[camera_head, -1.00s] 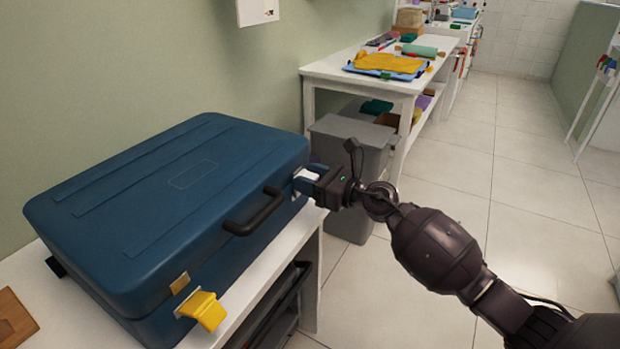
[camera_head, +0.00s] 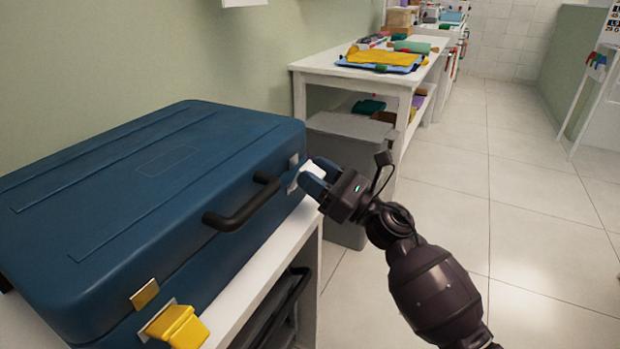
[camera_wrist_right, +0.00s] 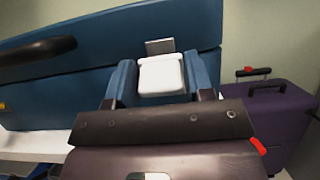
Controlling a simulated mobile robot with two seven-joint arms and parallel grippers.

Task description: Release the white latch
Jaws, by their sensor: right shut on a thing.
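A closed blue case (camera_head: 150,165) with a black handle (camera_head: 243,207) lies on a white shelf unit. The white latch (camera_head: 312,169) is on its front face near the right end. It also shows in the right wrist view (camera_wrist_right: 161,74), sticking out below a small metal plate (camera_wrist_right: 160,46) on the lid. My right gripper (camera_head: 316,177) has its blue fingers on either side of the white latch and is shut on it. A yellow latch (camera_head: 178,326) near the other end of the front tilts outward, away from its metal plate (camera_head: 145,294). My left gripper is out of view.
A grey bin (camera_head: 345,128) stands just beyond the case. Behind it is a white table (camera_head: 312,68) with folded cloths (camera_head: 382,57). The tiled floor to the right is clear. A dark purple case (camera_wrist_right: 287,112) shows at right in the wrist view.

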